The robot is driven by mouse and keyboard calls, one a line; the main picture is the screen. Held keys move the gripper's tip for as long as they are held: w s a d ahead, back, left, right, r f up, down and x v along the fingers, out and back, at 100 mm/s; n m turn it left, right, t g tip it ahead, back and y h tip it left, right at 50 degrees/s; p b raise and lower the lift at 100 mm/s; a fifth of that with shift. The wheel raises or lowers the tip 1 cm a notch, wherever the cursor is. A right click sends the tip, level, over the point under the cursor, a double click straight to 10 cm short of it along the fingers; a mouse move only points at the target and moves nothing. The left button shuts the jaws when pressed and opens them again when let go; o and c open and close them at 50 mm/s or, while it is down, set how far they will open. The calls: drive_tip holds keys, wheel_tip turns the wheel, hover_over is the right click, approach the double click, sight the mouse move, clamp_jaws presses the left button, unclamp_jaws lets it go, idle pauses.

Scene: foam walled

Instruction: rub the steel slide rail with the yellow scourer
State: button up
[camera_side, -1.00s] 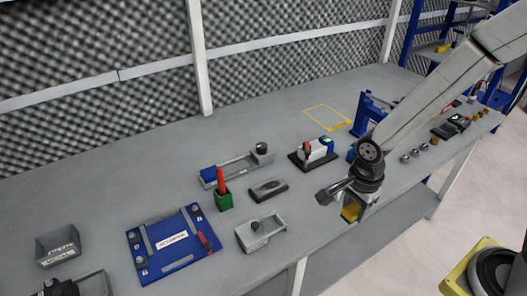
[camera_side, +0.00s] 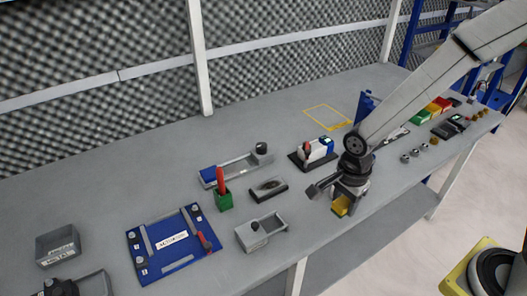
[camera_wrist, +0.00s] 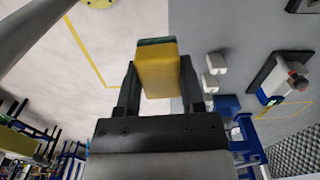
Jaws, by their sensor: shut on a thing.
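My gripper (camera_side: 345,194) is shut on the yellow scourer (camera_side: 340,207) near the bench's front edge, in the side view. In the wrist view the scourer (camera_wrist: 157,72) stands between the two black fingers of my gripper (camera_wrist: 158,88), with a dark green layer at its far end. A long grey metal rail fixture (camera_side: 236,168) with a blue end and a black knob lies at mid bench, left of my gripper. A pale metal strip (camera_side: 396,135) shows partly behind my arm on the right. I cannot tell for sure which is the steel slide rail.
A grey open tray with a knob (camera_side: 275,225), a dark oval-topped block (camera_side: 269,189) and a green cup with a red handle (camera_side: 224,200) stand left of my gripper. A blue plate (camera_side: 155,262) lies further left. A yellow outlined square (camera_side: 327,107) at the back is empty.

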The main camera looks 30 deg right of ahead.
sight(257, 192)
drive_tip(key=w+a+f+n, duration=0.1)
drive_tip(key=w+a+n, duration=0.3)
drive_tip(key=w, duration=0.8)
drive_tip(key=w+a+f+n, duration=0.1)
drive_tip(key=w+a+n, duration=0.3)
drive_tip(key=w, duration=0.7)
drive_tip(key=shift+w+a+f, duration=0.25)
drive_tip(key=shift+w+f, duration=0.15)
drive_tip(key=shift+f, duration=3.15)
drive_tip(key=shift+d+f, duration=0.2)
drive_tip(key=shift+f, duration=0.75)
drive_tip(key=shift+d, duration=0.8)
clamp_jaws()
drive_tip(key=shift+d, duration=3)
drive_tip(key=shift+a, duration=4.1)
wheel_tip(257, 192, up, 8)
drive_tip(key=shift+r, duration=0.15)
